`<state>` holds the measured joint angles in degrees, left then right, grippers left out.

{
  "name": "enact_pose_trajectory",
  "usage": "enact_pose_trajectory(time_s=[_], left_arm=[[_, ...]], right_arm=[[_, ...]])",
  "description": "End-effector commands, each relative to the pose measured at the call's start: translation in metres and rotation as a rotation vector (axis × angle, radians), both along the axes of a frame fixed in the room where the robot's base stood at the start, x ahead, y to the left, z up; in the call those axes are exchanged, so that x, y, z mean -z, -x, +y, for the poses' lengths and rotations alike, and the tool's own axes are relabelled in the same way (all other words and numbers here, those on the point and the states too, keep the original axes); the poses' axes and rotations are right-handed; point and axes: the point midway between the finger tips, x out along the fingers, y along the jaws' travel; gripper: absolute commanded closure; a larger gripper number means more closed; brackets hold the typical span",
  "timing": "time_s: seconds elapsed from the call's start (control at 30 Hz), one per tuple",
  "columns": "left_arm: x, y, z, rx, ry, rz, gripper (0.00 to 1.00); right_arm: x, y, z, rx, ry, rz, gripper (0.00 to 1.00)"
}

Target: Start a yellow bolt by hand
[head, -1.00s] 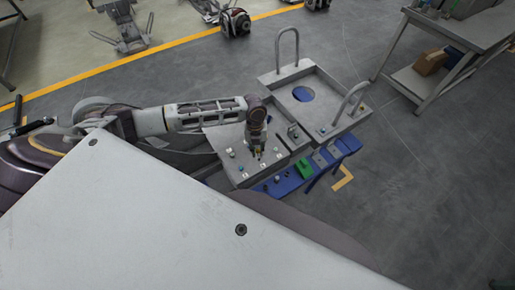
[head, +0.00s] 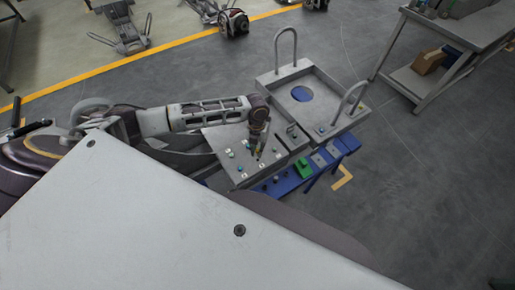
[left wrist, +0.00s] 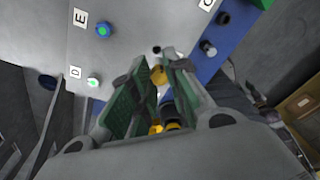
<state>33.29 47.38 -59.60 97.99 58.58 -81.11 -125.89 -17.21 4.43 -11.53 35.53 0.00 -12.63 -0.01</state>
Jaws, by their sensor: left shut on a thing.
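My left gripper (head: 256,153) points down over the grey plate (head: 225,140) of the chassis. In the left wrist view its two fingers (left wrist: 160,68) are closed around a small yellow bolt (left wrist: 157,76), whose dark end shows just past the fingertips. Whether the bolt touches the plate or a hole cannot be told. Another yellow spot and a dark round part show lower between the fingers. My right gripper is not in view.
A blue rack (head: 285,184) with dark bolts and a green block (head: 303,169) runs along the plate's near side. A grey tray (head: 308,112) with two upright handles adjoins the plate. A grey bench (head: 455,40) stands at the upper right. Open floor lies to the right.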

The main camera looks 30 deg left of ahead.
Motion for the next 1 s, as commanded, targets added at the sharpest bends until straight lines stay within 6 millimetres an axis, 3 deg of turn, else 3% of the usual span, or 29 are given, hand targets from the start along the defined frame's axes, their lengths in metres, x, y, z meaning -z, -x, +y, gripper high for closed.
enact_pose_trajectory(time_s=[0.63,1.0], left_arm=[[0.031,0.000,0.000,-0.001,0.000,0.000,1.00],[0.028,0.001,0.000,-0.214,0.000,-0.001,1.00]], right_arm=[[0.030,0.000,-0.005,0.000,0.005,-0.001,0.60],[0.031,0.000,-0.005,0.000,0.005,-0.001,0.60]])
